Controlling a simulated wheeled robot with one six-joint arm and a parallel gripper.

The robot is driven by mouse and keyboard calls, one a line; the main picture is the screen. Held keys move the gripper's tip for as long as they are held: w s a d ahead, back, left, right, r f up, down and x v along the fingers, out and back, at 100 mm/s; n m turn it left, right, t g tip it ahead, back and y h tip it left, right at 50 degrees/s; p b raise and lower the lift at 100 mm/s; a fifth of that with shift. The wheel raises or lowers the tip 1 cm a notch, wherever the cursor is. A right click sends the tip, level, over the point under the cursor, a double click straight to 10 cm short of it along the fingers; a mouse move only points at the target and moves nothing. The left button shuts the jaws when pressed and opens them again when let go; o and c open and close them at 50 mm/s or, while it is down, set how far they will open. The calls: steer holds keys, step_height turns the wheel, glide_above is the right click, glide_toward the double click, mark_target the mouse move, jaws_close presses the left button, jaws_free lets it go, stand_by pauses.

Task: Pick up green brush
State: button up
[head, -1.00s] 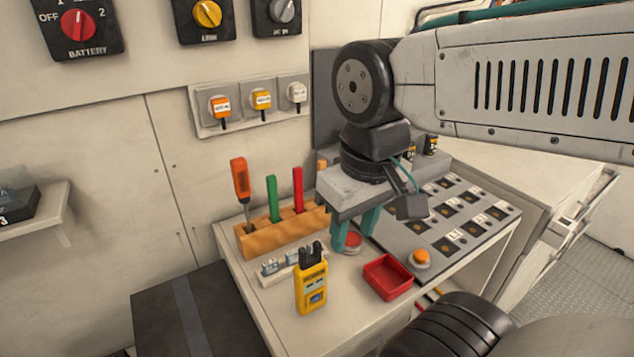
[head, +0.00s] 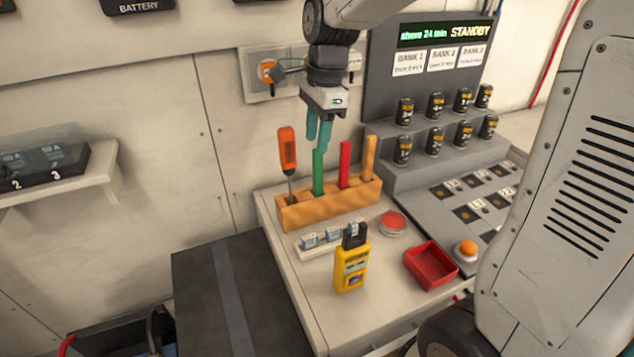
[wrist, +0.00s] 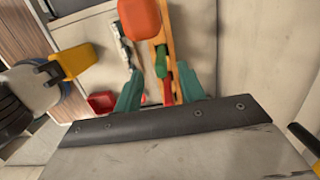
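The green brush (head: 318,172) stands upright in a slot of the orange wooden holder (head: 327,208), with only its green handle showing. It also shows in the wrist view (wrist: 161,67). My gripper (head: 318,138) points down just above the top of the green handle, its two teal fingers apart. In the wrist view my gripper (wrist: 160,92) is open, with a clear gap between the fingers and nothing held. The lower end of the brush is hidden in the holder.
Beside the brush stand an orange screwdriver (head: 287,150), a red handle (head: 345,164) and a tan handle (head: 369,157). In front are a yellow meter (head: 351,268), a red button (head: 393,223) and a red tray (head: 431,265). Battery racks (head: 440,140) stand right; a wall is behind.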

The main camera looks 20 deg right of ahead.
mark_target(317, 165)
step_height(317, 165, down, 8)
steer(key=shift+r, duration=0.15)
jaws_close()
